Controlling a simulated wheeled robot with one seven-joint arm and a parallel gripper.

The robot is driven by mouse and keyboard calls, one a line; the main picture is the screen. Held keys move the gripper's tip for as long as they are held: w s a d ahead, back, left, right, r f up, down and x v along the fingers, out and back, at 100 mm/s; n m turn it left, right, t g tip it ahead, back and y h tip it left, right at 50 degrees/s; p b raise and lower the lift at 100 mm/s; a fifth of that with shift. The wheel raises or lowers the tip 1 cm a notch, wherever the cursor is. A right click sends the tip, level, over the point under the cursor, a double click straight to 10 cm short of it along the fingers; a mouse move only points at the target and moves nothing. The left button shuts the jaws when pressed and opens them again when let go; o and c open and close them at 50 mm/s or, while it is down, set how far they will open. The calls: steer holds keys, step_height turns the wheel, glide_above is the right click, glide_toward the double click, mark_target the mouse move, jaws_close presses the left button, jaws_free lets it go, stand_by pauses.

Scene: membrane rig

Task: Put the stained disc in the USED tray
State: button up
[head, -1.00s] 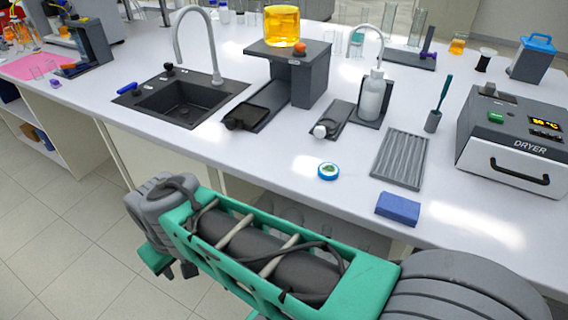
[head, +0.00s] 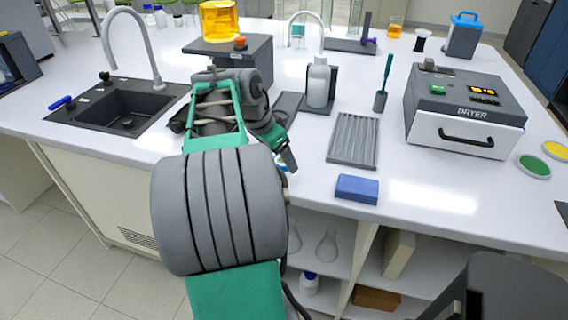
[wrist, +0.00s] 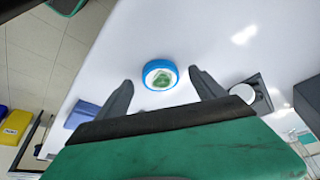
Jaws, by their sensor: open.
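The stained disc (wrist: 160,75) has a blue rim and a pale face with a green patch. It lies flat on the white counter. In the head view only a sliver of its blue rim (head: 281,166) shows behind my gripper. My gripper (wrist: 161,82) is open and empty. In the wrist view its two fingers point toward the disc, one on each side; I cannot tell how high they are above it. In the head view my gripper (head: 288,160) is over the counter's front part. I cannot make out a USED tray in either view.
A grey ribbed plate (head: 353,140) and a blue block (head: 357,189) lie right of my gripper. A white bottle (head: 318,85) stands behind, the dryer (head: 465,112) further right. A sink (head: 125,108) is at left. A yellow box with an unreadable label (wrist: 15,126) is in the wrist view.

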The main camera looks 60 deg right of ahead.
steer(key=shift+d+f, duration=0.15)
steer(key=shift+f, duration=0.3)
steer(key=shift+c, duration=0.6)
steer(key=shift+r, duration=0.15)
steer(key=c, duration=1.5)
